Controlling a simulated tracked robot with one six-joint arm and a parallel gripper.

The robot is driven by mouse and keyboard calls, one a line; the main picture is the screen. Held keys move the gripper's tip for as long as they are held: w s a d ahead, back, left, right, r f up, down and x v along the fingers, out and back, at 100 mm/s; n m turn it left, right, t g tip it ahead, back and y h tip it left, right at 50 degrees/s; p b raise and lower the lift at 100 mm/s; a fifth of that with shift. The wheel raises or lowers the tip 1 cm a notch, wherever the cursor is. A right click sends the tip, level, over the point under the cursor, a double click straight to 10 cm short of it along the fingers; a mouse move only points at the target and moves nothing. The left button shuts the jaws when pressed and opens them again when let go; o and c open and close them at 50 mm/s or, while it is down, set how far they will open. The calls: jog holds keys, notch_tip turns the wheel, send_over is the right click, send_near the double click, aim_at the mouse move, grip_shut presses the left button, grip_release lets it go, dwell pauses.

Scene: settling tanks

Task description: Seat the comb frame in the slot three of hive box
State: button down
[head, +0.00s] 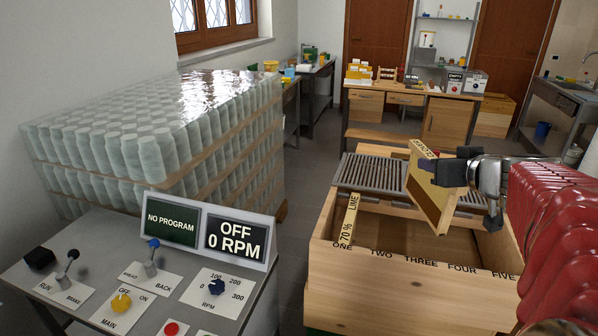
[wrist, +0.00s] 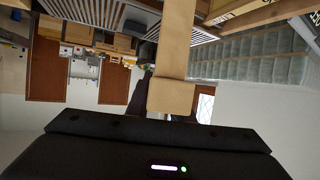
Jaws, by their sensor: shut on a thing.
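The wooden comb frame (head: 424,200) is held in the air over the hive box (head: 390,288) in the head view, its top bar marked with lettering too small to read. My gripper (head: 450,172) is shut on its upper part from the right. The frame is tilted in the picture, its lower edge behind the labels THREE and FOUR; I cannot tell its exact slot line. The box's front rim is lettered ONE to FIVE, and its inside looks mostly empty. In the wrist view the frame's pale wood (wrist: 172,97) juts out ahead of my dark gripper.
A grey slatted grate (head: 376,178) lies across the back. Red rounded shapes (head: 560,220) crowd the right. A control panel (head: 130,290) and stacked jars (head: 150,140) fill the left.

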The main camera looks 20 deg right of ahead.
aim_at(424, 207)
notch_tip(424, 207, down, 12)
jog(key=shift+r, duration=0.25)
dwell(0.3)
jog(key=shift+f, duration=1.95)
jog(key=shift+s+f, duration=0.1)
jog(key=shift+f, duration=0.5)
jog(key=c, duration=1.6)
grip_release()
jog(key=shift+o, duration=0.2)
